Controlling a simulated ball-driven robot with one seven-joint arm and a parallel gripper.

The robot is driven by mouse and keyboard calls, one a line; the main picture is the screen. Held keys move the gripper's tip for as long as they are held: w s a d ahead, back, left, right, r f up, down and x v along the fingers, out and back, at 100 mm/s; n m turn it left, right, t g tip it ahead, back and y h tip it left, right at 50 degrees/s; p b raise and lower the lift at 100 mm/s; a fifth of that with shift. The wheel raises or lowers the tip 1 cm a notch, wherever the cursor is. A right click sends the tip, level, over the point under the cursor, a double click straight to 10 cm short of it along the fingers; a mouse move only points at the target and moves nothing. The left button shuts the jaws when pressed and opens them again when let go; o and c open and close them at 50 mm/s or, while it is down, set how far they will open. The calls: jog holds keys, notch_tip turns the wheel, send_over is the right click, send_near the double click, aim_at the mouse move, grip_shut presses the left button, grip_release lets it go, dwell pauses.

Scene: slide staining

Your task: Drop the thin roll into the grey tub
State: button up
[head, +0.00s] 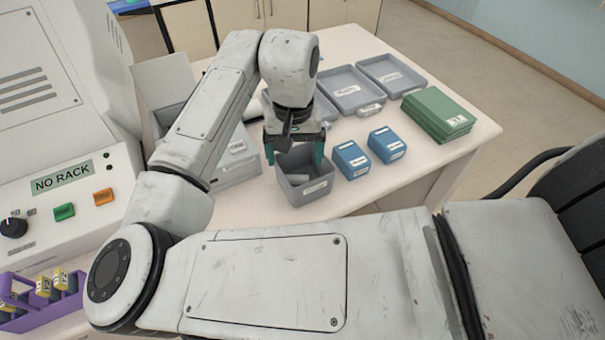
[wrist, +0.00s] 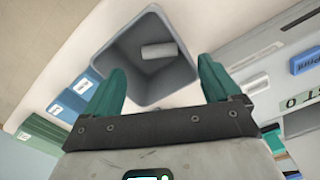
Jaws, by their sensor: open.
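The grey tub (head: 305,192) stands on the white table with a label on its front. In the wrist view the tub (wrist: 180,85) shows open, and the thin pale roll (wrist: 159,50) lies on its side inside it, against the bottom. My gripper (head: 294,157) is over the tub, pointing down. Its teal fingers are spread wide and hold nothing, and the roll is apart from them in the wrist view (wrist: 160,78). In the head view the fingers and tub wall make the roll hard to make out.
Two blue boxes (head: 352,160) stand right of the tub, with a green stack (head: 437,114) beyond. Grey trays (head: 392,76) lie at the back. A machine with a "NO RACK" display (head: 62,178) and a purple rack (head: 45,306) are at left.

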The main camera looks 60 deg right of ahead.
notch_tip(320, 180, up, 11)
jog(key=shift+b, duration=0.45)
jog(key=shift+f, duration=0.15)
dwell(0.3)
